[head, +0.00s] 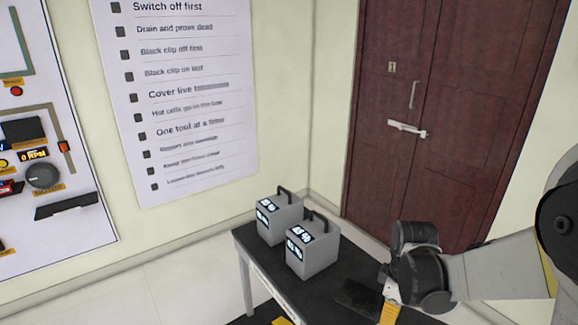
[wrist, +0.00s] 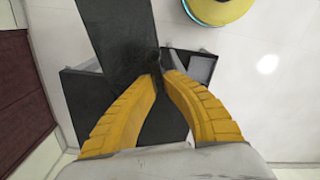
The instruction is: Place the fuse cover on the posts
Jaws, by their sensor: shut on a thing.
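My gripper (wrist: 161,76) has its two yellow fingers close together on a dark flat piece, which I take to be the fuse cover (wrist: 115,35). It stretches away from the fingertips toward the top of the wrist view. In the head view my gripper (head: 387,312) is at the lower right, partly cut off by the frame. The dark piece shows beside it, hard to tell from the black table top. I cannot make out the posts in either view.
Two grey boxes with black handles (head: 278,218) (head: 313,250) stand on the black table (head: 335,302) left of my gripper. A white instrument board (head: 75,235) and a printed list (head: 200,100) are on the wall. A dark red door (head: 400,170) is behind. A round yellow thing (wrist: 218,8) shows in the wrist view.

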